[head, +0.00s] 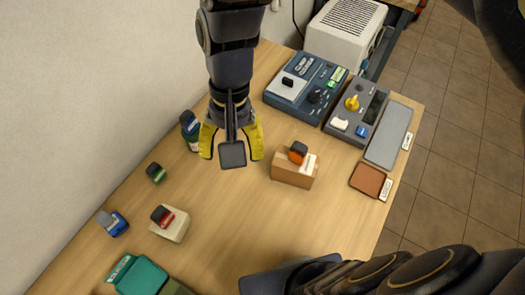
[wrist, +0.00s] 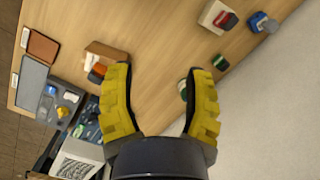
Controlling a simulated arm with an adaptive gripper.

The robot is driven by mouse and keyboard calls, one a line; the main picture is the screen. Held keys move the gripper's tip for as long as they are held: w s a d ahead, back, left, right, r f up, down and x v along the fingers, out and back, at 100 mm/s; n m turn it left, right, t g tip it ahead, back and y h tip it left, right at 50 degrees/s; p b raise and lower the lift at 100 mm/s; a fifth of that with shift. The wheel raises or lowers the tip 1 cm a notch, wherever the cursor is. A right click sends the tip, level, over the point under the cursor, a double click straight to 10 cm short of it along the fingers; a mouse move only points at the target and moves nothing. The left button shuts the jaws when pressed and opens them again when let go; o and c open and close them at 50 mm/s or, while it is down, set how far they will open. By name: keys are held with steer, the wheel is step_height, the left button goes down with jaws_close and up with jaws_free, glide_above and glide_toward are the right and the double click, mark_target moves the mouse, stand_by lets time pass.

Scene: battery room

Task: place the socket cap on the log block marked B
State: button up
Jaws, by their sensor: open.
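My gripper (head: 231,154) is open and empty above the middle of the table; its yellow fingers also show in the wrist view (wrist: 160,72). No letter B is legible, so I cannot tell which block is marked. A tan block (head: 291,175) right of my gripper carries an orange-and-black piece (head: 298,152) and a white piece (head: 308,163). A cream block (head: 177,228) at lower left carries a red-and-black piece (head: 162,216). A green-and-black piece (head: 156,173) and a blue-and-grey piece (head: 113,223) stand on the table. I cannot tell which piece is the socket cap.
A blue-green bottle (head: 190,128) stands by the wall, close to my left finger. Two devices, a blue one (head: 300,85) and a grey one (head: 370,97), stand at the back. Grey (head: 389,135) and brown (head: 368,180) pads line the right edge. A teal box (head: 142,278) is at the front.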

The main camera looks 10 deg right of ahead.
steer(key=s+d+n+h, duration=0.1)
steer(key=s+d+n, duration=0.1)
steer(key=s+d, duration=0.6)
steer(key=shift+s+d+n, duration=0.25)
steer(key=shift+s+n, duration=0.05)
steer(key=shift+s, duration=0.8)
steer(key=shift+r, duration=0.1)
